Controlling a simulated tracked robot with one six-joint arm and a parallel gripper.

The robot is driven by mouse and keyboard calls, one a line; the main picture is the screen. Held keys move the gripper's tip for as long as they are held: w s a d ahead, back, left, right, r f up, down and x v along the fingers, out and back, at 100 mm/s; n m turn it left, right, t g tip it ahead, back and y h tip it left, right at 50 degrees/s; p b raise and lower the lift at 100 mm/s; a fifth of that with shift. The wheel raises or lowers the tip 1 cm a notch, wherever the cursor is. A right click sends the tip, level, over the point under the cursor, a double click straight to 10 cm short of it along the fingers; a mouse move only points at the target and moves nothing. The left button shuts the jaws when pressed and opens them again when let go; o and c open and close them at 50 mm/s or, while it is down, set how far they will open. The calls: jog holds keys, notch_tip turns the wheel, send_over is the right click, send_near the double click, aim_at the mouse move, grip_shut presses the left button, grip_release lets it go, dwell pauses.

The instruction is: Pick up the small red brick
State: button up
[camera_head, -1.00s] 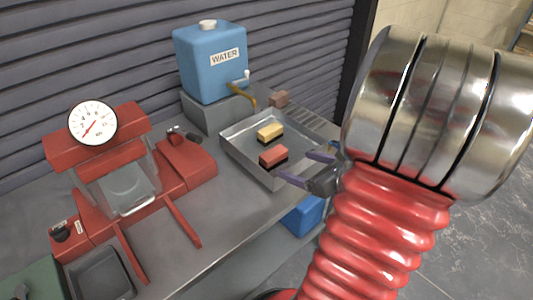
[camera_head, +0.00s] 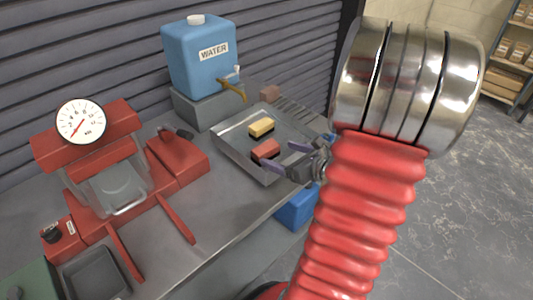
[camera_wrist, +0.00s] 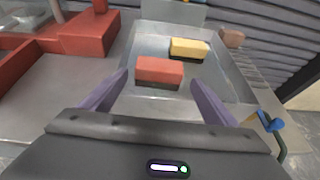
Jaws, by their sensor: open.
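The small red brick (camera_head: 266,149) has a dark lower part and lies in a shallow metal tray (camera_head: 229,146). A yellow brick (camera_head: 261,127) of the same kind lies just behind it in the tray. In the wrist view the red brick (camera_wrist: 159,72) is ahead of my gripper, with the yellow brick (camera_wrist: 189,49) behind it to the right. My gripper (camera_head: 289,155) is open, its two purple fingers spread at the right side of the tray. In the wrist view the fingers (camera_wrist: 160,92) stand on either side of the near space, with nothing between them touching.
A blue water container (camera_head: 200,62) with a tap stands on a grey block behind the tray. A red press with a dial gauge (camera_head: 81,121) stands to the left. A reddish-brown block (camera_head: 270,93) sits behind the tray. A blue box (camera_head: 296,207) is below the bench edge.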

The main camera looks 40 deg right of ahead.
aim_at(269, 150)
jog(key=shift+x, duration=1.5)
jog(key=shift+x, duration=2.65)
jog(key=shift+r, duration=0.15)
jog(key=c, duration=1.1)
jog(key=shift+c, duration=0.2)
jog(key=shift+r, duration=5.05)
